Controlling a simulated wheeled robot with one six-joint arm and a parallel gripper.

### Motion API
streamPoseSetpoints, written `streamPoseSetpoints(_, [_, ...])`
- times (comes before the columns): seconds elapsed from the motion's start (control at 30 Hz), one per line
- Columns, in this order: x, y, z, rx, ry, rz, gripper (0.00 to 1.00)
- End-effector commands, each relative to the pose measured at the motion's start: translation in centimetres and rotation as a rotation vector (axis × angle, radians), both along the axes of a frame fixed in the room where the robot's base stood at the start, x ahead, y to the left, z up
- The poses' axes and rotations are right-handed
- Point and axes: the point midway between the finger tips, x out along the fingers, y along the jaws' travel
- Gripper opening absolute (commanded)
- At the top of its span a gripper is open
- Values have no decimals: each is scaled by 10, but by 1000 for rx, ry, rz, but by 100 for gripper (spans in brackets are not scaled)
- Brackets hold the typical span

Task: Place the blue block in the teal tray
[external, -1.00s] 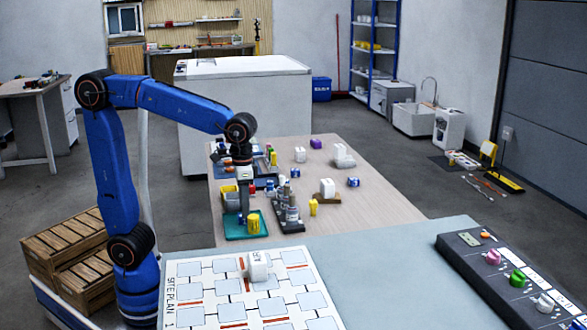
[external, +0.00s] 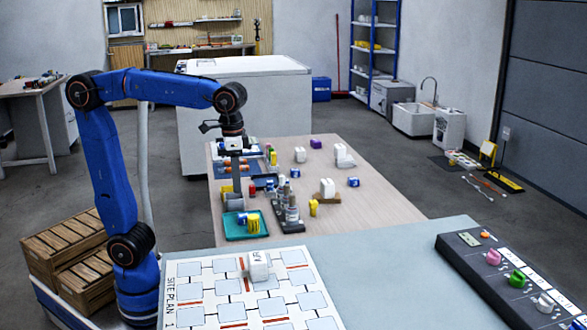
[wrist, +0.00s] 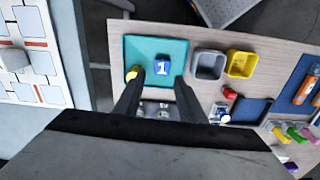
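The teal tray (external: 232,237) lies near the front left of the wooden table; it also shows in the wrist view (wrist: 140,44). The blue block (wrist: 162,66), marked with a white 1, rests inside the tray, and it shows in the external view (external: 241,218). A yellow object (external: 253,224) stands beside it in the tray; in the wrist view my left finger partly covers this object (wrist: 131,73). My gripper (external: 237,197) is above the tray, apart from the block. In the wrist view its fingers (wrist: 160,78) are spread with nothing held between them.
A grey bin (wrist: 209,65) and a yellow bin (wrist: 241,64) sit beside the tray. A dark rack with bottles (external: 290,216) stands to its right. White blocks (external: 327,186) and small parts are scattered farther back. The table's right side is mostly clear.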

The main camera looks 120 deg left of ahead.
Motion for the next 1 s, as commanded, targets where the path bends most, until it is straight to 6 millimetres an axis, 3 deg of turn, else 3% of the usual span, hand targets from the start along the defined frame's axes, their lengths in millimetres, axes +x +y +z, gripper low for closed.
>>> streamPoseSetpoints(0.2, [-45, -53, -20, 36, -88, -177, 37])
streamPoseSetpoints(0.5, [-111, -111, -67, 88, -218, -434, 37])
streamPoseSetpoints(0.8, [-167, -145, -121, 135, -332, -652, 37])
streamPoseSetpoints(1.0, [-181, -152, -138, 149, -365, -711, 37])
